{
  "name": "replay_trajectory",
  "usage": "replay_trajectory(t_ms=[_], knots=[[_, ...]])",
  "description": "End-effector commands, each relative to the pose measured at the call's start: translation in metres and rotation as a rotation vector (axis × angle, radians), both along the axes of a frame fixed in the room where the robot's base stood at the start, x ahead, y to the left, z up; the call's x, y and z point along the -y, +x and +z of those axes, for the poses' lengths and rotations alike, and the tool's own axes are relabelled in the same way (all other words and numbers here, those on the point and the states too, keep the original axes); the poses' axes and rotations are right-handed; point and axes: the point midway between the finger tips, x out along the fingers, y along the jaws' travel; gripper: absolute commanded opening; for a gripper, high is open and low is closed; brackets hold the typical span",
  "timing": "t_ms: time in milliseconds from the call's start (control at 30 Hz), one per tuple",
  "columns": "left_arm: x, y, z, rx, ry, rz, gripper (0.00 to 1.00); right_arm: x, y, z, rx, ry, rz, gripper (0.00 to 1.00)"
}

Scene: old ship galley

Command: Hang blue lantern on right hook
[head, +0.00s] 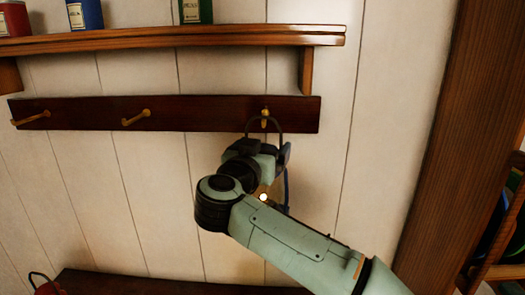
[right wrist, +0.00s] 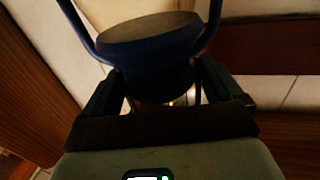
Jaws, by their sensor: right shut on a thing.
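The blue lantern (head: 287,188) is mostly hidden behind my right gripper in the head view; a blue edge and a warm glow show. Its dark wire handle arches up at the right hook (head: 265,113), overlapping it in the picture. I cannot tell whether the handle rests on the hook or stands in front of it. In the right wrist view, the lantern's blue cap (right wrist: 150,45) sits between the fingers of my right gripper (right wrist: 158,92), with handle wires on both sides. The right gripper is shut on the lantern. My left gripper is out of view.
The dark hook board (head: 200,113) also carries an empty middle hook (head: 136,117) and left hook (head: 30,118). A shelf (head: 200,40) with several tins overhangs it. A red object with a wire handle (head: 48,286) stands at lower left. A wooden post (head: 440,130) rises at right.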

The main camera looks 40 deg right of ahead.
Motion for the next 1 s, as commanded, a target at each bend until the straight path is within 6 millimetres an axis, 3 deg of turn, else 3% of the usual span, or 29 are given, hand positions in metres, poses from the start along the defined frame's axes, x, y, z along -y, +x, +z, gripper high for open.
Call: replay_trajectory(t_ms=[667,1000], knots=[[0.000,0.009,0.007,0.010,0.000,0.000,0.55,0.024,0.027,0.000,0.006,-0.002,-0.001,0.08],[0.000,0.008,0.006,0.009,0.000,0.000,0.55,0.030,0.035,-0.010,0.005,-0.003,0.000,0.08]])
